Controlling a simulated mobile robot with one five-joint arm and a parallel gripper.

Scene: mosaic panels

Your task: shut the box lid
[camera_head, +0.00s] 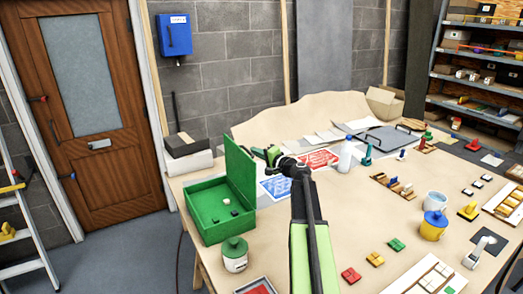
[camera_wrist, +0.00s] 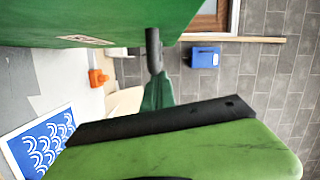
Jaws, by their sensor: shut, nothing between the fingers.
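The green box (camera_head: 222,233) stands on the left part of the table, with a few small dark and light pieces inside. Its green lid (camera_head: 240,172) is raised, standing nearly upright along the box's right side. My gripper (camera_head: 262,153) is shut and empty, to the right of the lid near its upper part. In the wrist view, the lid (camera_wrist: 90,18) appears as a large green surface across the top, very close to the fingers. I cannot tell whether the fingers touch it.
A white jar with a green lid (camera_head: 235,255) stands just in front of the box. Blue (camera_head: 276,188) and red (camera_head: 318,160) patterned sheets lie right of the lid. A white bottle (camera_head: 346,155) stands beyond.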

